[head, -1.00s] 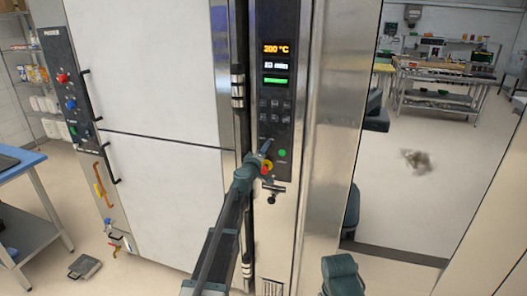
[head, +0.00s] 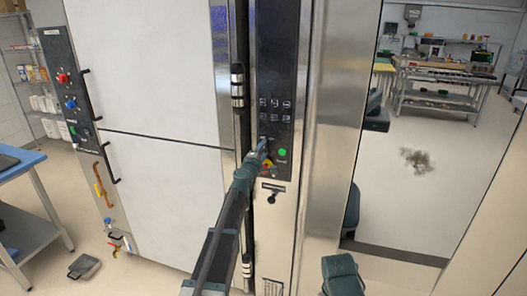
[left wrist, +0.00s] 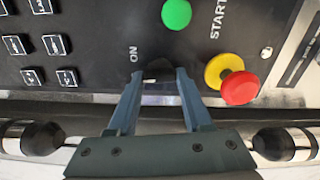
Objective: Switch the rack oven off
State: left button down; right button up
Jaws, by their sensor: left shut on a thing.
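The rack oven's black control panel (head: 276,75) stands at the centre of the head view. Its display area is dark, with no lit readings. My left gripper (head: 263,147) is at the lower part of the panel, and its fingers cover what they hold there. In the left wrist view the two blue fingers (left wrist: 158,90) are shut on a dark knob (left wrist: 158,71) beside the printed word ON. The knob is partly hidden and its pointing direction is hard to tell.
A green START button (left wrist: 176,13) and a red emergency button on a yellow collar (left wrist: 237,84) sit close to the fingers. Square keys (left wrist: 45,43) lie to the left. A vertical door handle bar (head: 237,95) runs beside the panel. Open floor (head: 410,215) lies to the right.

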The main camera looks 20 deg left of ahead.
pick_arm(q)
jog(key=shift+f+n, duration=0.1)
jog(key=shift+n, duration=2)
jog(key=shift+c, duration=1.6)
grip_release()
jog(key=shift+s, duration=0.1)
jog(key=s, duration=1.3)
jog(key=shift+s+a, duration=0.25)
jog(key=shift+s, duration=0.1)
